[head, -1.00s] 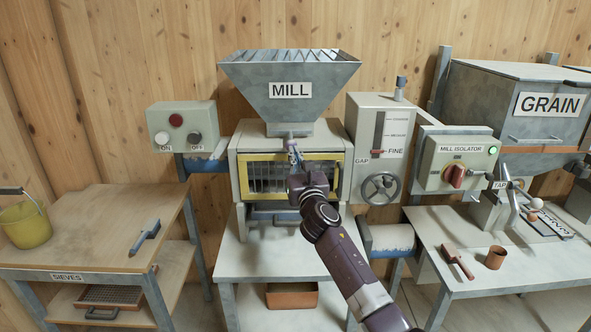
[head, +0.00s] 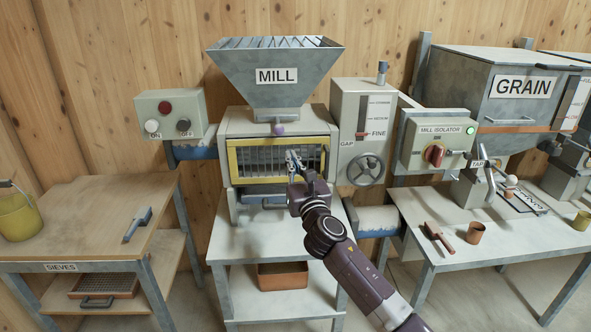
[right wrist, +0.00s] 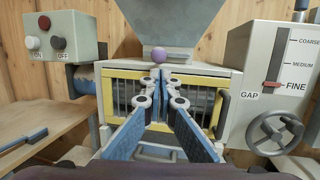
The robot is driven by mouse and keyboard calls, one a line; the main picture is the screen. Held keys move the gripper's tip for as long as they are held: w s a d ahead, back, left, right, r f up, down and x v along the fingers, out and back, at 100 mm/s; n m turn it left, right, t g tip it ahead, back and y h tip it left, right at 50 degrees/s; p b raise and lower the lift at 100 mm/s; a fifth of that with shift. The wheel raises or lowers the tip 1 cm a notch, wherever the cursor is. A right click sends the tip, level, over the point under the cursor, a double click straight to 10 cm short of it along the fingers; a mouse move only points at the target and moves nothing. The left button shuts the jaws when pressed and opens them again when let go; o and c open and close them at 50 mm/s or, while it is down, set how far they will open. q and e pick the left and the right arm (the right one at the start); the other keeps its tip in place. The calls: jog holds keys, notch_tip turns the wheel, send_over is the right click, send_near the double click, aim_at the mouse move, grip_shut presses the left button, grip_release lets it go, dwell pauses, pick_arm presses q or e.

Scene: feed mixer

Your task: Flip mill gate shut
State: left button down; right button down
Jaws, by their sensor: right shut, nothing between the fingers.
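The mill (head: 276,76) stands at the centre with a grey hopper on top. A purple ball knob (head: 278,129), which appears to belong to its gate, sits just under the hopper outlet. It also shows in the right wrist view (right wrist: 158,55), right above the fingertips. My right gripper (head: 293,158) is shut and empty in front of the yellow-framed grille (head: 248,161), below the knob. In the right wrist view its fingertips (right wrist: 161,80) meet near the knob's stem; I cannot tell whether they touch it. My left gripper is out of view.
A gap-setting panel with handwheel (head: 363,170) adjoins the mill on the right. The mill isolator box (head: 438,140) and grain bin (head: 520,88) are farther right. An on/off box (head: 169,116) is at left. The sieves table (head: 90,208) has clear space.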

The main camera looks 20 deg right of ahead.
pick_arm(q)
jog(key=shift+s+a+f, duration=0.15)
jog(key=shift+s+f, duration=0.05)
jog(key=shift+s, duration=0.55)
pick_arm(e)
jog(key=v, duration=0.4)
jog(key=shift+a+r, duration=0.1)
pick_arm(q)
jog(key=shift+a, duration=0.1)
